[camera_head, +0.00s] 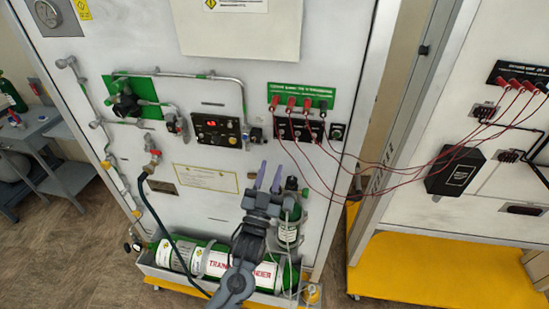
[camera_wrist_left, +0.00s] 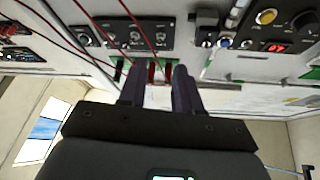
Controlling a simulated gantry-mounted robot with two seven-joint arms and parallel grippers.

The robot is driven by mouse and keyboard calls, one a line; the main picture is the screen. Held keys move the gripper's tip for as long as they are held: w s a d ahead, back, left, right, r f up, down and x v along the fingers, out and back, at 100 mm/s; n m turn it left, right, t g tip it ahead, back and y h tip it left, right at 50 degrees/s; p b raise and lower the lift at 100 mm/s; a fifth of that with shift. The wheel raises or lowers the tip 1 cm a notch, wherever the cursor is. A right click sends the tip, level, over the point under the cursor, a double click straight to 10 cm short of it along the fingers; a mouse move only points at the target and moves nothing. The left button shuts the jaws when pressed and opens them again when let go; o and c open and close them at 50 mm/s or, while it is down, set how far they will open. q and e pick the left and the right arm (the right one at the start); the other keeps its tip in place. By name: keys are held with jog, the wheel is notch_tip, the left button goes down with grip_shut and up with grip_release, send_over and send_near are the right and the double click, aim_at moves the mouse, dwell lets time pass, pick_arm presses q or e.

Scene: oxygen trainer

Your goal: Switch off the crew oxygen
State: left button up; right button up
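The white oxygen trainer panel (camera_head: 225,70) stands upright in front of me. A row of small black switch modules (camera_head: 300,130) sits right of its centre, below a green strip with red plugs (camera_head: 302,96). The modules also show in the left wrist view (camera_wrist_left: 133,37), with toggle levers. Their labels are too small to read, so I cannot tell which one is crew oxygen. My left gripper (camera_head: 268,176) is below the modules in the head view. Its two fingers (camera_wrist_left: 166,82) are apart, with nothing held between them. My right gripper is not in view.
Red cables (camera_head: 350,168) hang from the plugs across to the right-hand panel. A control box with a red display (camera_head: 216,132) is left of the modules. A green cylinder (camera_head: 178,256) lies along the base. A small green bottle (camera_head: 289,228) stands close beside my left gripper.

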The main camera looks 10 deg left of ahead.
pick_arm(q)
jog(key=shift+v, duration=1.3)
jog(key=s+a+f+g+y, duration=0.1)
jog(key=s+f+g, duration=0.15)
jog(key=f, duration=0.65)
jog(key=s+a+f+n+g+y, duration=0.1)
jog(key=s+a+f+n+g, duration=0.1)
jog(key=s+a+f+g, duration=0.55)
jog(key=s+a+f+n+g+y, duration=0.1)
jog(key=s+a+f+g, duration=0.15)
jog(key=s+f, duration=0.85)
jog(key=s+a+r+g, duration=0.2)
jog(key=s+g, duration=0.2)
jog(key=s, duration=0.4)
jog(key=s+a+r+g, duration=0.1)
jog(key=s+r+g, duration=0.15)
jog(key=s, duration=0.55)
notch_tip(320, 180, up, 24)
jog(key=p, duration=2.5)
jog(key=shift+w+r+g+y, duration=0.2)
jog(key=shift+w+g+y, duration=0.1)
jog(key=shift+y, duration=0.1)
